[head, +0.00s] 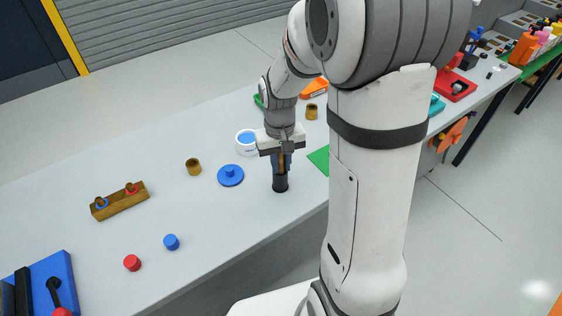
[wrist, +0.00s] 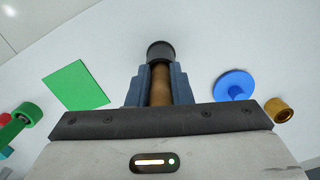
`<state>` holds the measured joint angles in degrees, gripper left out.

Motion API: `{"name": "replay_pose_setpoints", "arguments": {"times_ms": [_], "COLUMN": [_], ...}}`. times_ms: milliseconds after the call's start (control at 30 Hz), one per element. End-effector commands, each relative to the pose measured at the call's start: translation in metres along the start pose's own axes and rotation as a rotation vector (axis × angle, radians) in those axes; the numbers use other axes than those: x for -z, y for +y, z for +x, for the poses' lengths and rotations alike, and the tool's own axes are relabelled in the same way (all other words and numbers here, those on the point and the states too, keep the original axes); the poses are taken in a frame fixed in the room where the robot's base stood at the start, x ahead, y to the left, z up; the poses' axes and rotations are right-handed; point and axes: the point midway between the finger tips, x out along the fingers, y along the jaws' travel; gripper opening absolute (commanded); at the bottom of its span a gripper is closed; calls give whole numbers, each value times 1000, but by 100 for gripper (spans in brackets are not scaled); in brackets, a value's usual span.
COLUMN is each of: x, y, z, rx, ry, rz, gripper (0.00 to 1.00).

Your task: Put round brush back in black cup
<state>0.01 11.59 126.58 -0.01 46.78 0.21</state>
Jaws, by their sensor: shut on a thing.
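My gripper (head: 282,168) points down over the table near its front edge. In the wrist view my gripper (wrist: 160,88) has its two blue-grey fingers shut on the brown handle of the round brush (wrist: 160,92). The handle also shows between the fingers in the head view (head: 281,163). A short black cylinder (head: 280,184) is directly below the fingertips, in line with the handle; it also shows in the wrist view (wrist: 160,50). I cannot tell whether this is the black cup around the brush end or the brush's own head. No separate black cup is visible.
A blue lidlike disc (head: 231,176), a white tub with blue inside (head: 247,142) and a brown cup (head: 193,166) stand left of my gripper. A green sheet (wrist: 76,87) lies close by. A wooden box (head: 120,201) and red and blue knobs are farther left.

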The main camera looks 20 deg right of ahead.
Motion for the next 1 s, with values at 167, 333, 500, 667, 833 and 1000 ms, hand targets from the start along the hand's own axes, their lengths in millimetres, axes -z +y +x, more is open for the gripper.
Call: {"name": "replay_pose_setpoints", "arguments": {"times_ms": [167, 333, 500, 667, 833, 1000], "x": [0, 0, 0, 0, 1, 1], "y": [0, 0, -1, -1, -1, -1], "z": [2, 2, 2, -5, -33, -71], "rx": [0, 0, 0, 0, 0, 0], "ry": [0, 0, 0, 1, 5, 6], "rz": [-1, -1, -1, -2, -2, -2], "gripper": [28, 41, 41, 41, 41, 41]}}
